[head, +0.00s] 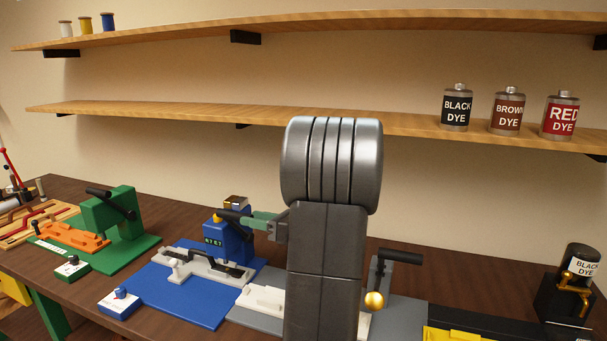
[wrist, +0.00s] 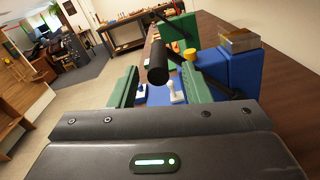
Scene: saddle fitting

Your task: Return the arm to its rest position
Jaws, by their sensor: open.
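My arm rises through the middle of the head view, and my gripper (head: 262,224) points left from it with green fingers. It is beside the top of a blue press (head: 232,243) with a small label. In the wrist view my gripper (wrist: 157,84) is open, its two green fingers apart. The round black end of a lever handle (wrist: 158,62) shows between or just beyond the fingers, and I cannot tell whether they touch it. The blue press (wrist: 230,75) stands to the right there. My arm hides part of the grey station behind it.
A green press (head: 112,214) stands at left. A blue base (head: 190,305) holds a grey fixture (head: 210,267). A grey station has a black-handled lever (head: 400,257) and brass ball (head: 374,301). A black dye dispenser (head: 572,290) is at right. Dye cans stand on the lower shelf (head: 190,109).

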